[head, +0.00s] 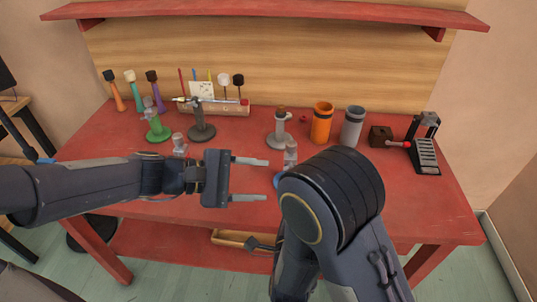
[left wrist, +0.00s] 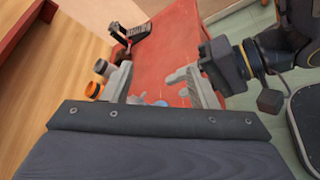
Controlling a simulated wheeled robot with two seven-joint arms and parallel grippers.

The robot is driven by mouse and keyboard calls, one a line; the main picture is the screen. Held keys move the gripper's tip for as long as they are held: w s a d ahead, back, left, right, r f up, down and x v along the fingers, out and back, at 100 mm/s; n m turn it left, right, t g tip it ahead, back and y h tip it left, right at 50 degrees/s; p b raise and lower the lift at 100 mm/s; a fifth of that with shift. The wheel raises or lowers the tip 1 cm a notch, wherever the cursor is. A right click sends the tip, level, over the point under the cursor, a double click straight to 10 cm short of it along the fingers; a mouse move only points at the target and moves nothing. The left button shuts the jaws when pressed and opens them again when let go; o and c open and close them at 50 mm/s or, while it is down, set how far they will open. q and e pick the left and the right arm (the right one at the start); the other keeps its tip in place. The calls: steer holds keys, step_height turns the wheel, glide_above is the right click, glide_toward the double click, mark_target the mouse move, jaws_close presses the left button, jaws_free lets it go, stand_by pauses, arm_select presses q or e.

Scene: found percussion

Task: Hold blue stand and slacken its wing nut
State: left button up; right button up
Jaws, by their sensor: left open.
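The blue stand shows in the head view as a sliver of blue base (head: 277,181) beside my right arm, with a grey upright (head: 291,153) just above. My right arm hides most of it, and I cannot make out its wing nut. A bit of blue (left wrist: 161,103) also shows between my fingers in the left wrist view. My left gripper (head: 265,180) is open and empty, its fingers pointing right at the stand, the tips just left of the blue base. My right gripper's dark body (left wrist: 224,66) shows in the left wrist view; its jaws are partly hidden.
A green stand (head: 158,134), a black stand (head: 202,132) and a grey stand (head: 279,140) stand farther back on the red bench (head: 110,165). An orange cup (head: 322,124), a grey cup (head: 352,128) and a dark rack (head: 425,155) are at right. Mallets stand at back left.

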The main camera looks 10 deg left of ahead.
arm_select(q)
steer(key=w+d+f+n+t+h, duration=0.1)
steer(key=w+f+n+t+h, duration=0.1)
steer(key=w+n, duration=0.4)
steer(key=n+t+y, duration=0.1)
steer(key=n+t, duration=0.4)
steer(key=n, duration=0.2)
glide_toward(287, 146)
steer(key=x, duration=0.4)
steer(key=shift+w+d, duration=0.2)
steer(key=x, duration=0.7)
steer(key=shift+f, duration=0.1)
jaws_close()
